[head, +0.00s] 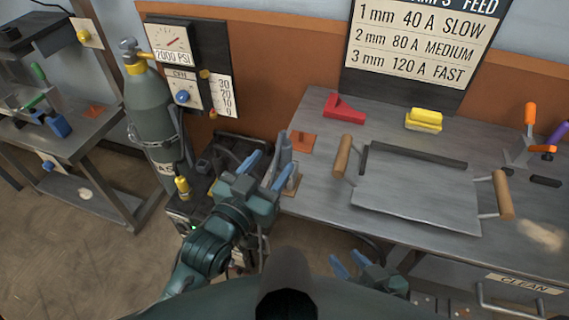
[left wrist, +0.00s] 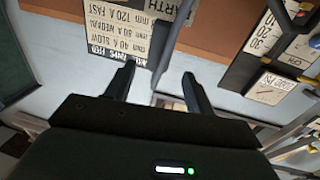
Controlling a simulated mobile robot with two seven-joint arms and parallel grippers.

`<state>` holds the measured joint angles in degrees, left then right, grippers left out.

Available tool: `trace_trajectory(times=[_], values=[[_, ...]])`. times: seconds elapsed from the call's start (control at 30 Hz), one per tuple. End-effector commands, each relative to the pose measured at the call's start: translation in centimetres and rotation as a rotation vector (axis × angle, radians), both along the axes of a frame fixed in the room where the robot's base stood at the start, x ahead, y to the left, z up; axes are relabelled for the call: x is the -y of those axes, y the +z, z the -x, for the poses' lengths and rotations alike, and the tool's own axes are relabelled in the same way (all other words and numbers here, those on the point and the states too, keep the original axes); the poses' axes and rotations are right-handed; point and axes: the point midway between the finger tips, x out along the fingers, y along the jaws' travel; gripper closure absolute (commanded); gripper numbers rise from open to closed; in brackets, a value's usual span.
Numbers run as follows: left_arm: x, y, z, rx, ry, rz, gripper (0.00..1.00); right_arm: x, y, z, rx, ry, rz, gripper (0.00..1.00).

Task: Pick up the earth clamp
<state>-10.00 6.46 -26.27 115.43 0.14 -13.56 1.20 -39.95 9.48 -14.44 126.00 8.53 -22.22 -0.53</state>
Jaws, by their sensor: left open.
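My left gripper (head: 266,171) is open beside the left end of the workbench; its two spread fingers also show in the left wrist view (left wrist: 157,82). A slim grey upright thing (head: 286,156) stands at the bench's left edge, right beside the fingers. In the left wrist view a grey rod (left wrist: 166,45) runs up between the fingers, with no visible grip on it. I cannot tell for sure whether this grey thing is the earth clamp; my gripper hides part of it. My right gripper (head: 352,266) is low in front of the bench, fingers apart and empty.
A metal plate with wooden handles (head: 420,195) lies on the workbench. A red wedge (head: 344,107) and yellow block (head: 424,119) lie behind it. A grey gas cylinder (head: 150,105) stands left of my left gripper. Floor at lower left is free.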

Motion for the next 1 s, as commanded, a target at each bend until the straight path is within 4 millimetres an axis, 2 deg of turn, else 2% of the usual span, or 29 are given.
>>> trace_trajectory(times=[0.17, 0.5, 0.77, 1.0], values=[[0.6, 0.0, -1.1, 0.0, 0.0, 0.0, 0.46, 0.0, -0.1, 0.0, -0.001, -0.001, 0.001, 0.64], [2.8, -0.2, -5.0, 0.0, 0.001, 0.0, 0.46, 0.1, -0.1, -0.1, 0.006, -0.002, 0.003, 0.64], [2.9, -0.2, -5.3, -0.001, 0.001, 0.0, 0.46, 0.2, 0.1, -0.1, 0.011, -0.003, 0.002, 0.64], [2.9, -0.2, -5.3, -0.001, 0.001, 0.0, 0.64, 0.2, 0.1, -0.1, 0.012, -0.005, 0.003, 0.64]])
